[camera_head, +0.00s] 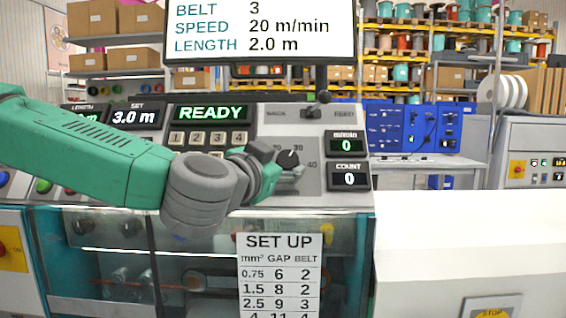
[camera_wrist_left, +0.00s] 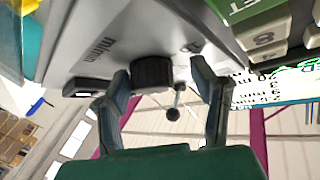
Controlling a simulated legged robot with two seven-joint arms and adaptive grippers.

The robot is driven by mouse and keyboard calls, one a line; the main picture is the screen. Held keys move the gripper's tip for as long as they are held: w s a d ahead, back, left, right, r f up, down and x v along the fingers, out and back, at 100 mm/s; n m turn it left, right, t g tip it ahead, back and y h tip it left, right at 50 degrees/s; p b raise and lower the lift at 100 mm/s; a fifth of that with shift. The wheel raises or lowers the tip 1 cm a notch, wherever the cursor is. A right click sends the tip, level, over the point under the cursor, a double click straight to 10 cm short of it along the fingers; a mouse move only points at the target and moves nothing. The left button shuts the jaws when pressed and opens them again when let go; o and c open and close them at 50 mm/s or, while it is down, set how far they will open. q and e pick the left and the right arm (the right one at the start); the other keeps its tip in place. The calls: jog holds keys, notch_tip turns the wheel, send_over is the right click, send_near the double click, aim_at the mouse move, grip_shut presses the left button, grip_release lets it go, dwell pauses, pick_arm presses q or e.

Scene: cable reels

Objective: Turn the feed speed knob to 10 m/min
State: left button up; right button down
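The feed speed knob (camera_head: 289,158) is a dark round knob on the grey console, with scale marks 30 and 40 readable beside it. Its white pointer mark is up, near the 30; the lower scale is partly hidden by my gripper. My left gripper (camera_head: 268,163) is right at the knob, from the left. In the left wrist view the dark knob (camera_wrist_left: 152,73) lies between the two fingers of the open left gripper (camera_wrist_left: 158,80), with a gap on each side. The m/min display (camera_head: 346,145) reads 0. My right gripper is not in view.
A screen (camera_head: 258,30) above reads belt 3, speed 20 m/min, length 2.0 m. A lever (camera_head: 318,103) stands above the knob, and number keys (camera_head: 209,139) lie to its left. The count display (camera_head: 348,179) reads 0. A set-up table (camera_head: 280,275) hangs below.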

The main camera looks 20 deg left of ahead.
pick_arm(q)
jog(key=shift+a+f, duration=0.1)
jog(key=shift+a, duration=0.25)
jog(key=shift+c, duration=0.7)
jog(key=c, duration=0.6)
jog(key=shift+s+d+r, duration=0.1)
jog(key=shift+d+r, duration=0.05)
jog(key=shift+d, duration=0.45)
jog(key=shift+d+r, duration=0.15)
jog(key=shift+d, duration=0.4)
jog(key=c, duration=0.4)
jog(key=shift+a+f, duration=0.1)
jog(key=shift+a, duration=0.3)
jog(key=shift+d, duration=0.15)
